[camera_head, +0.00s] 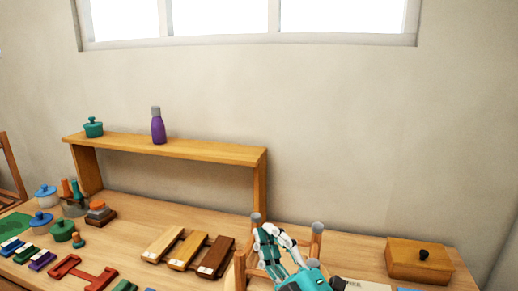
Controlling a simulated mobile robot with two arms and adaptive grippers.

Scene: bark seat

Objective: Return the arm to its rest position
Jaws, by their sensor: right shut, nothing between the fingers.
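My right gripper (277,239) shows at the bottom, right of the middle, with teal and white fingers. It is shut and holds nothing that I can see. The rest of my right arm is cut off by the bottom edge. My left gripper is not in this view.
A wooden shelf (180,149) on the table (150,216) bears a purple bottle (158,127) and a green pot (93,127). Lidded pots and wooden pieces crowd the left. Three wooden blocks (187,251) lie mid-table. A wooden box (420,260) is at the right.

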